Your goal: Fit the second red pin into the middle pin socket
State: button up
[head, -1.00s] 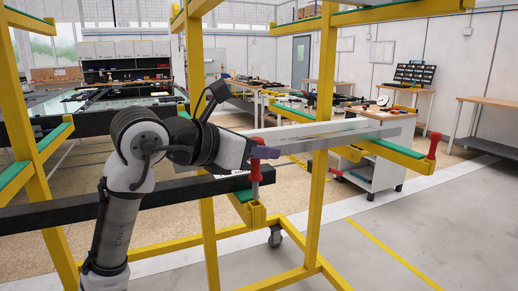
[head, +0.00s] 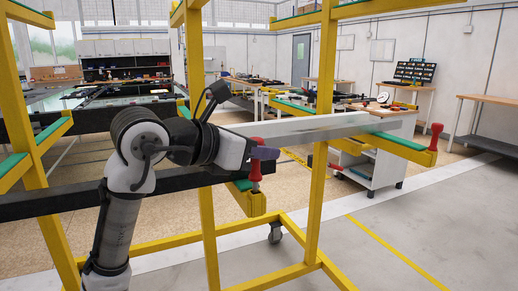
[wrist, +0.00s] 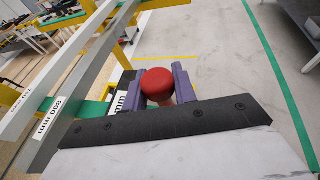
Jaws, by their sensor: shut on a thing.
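My gripper (head: 262,153) has purple fingers and is shut on a red pin (head: 256,171), held upright by its upper part. In the wrist view, the pin's round red head (wrist: 157,82) sits between the two fingers. The pin's lower end meets the top of the middle pin socket (head: 252,204), a yellow block at the end of a green-topped rack arm. I cannot tell how deep the pin sits in it. Another red pin (head: 435,137) stands upright at the end of the right rack arm. The socket is hidden below the pin in the wrist view.
A long silver beam (head: 330,124) lies across the rack arms behind my gripper. Yellow rack uprights (head: 320,150) stand close on both sides. A dark bar (head: 60,203) runs behind my arm. The grey floor at right front is clear.

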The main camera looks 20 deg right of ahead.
jog(key=shift+f+b, duration=1.25)
jog(key=shift+f, duration=0.05)
jog(key=o, duration=1.1)
jog(key=b+v, duration=0.1)
jog(key=v, duration=1.2)
jog(key=shift+s+a+r, duration=0.1)
jog(key=shift+a+r, duration=0.05)
jog(key=shift+a, duration=0.25)
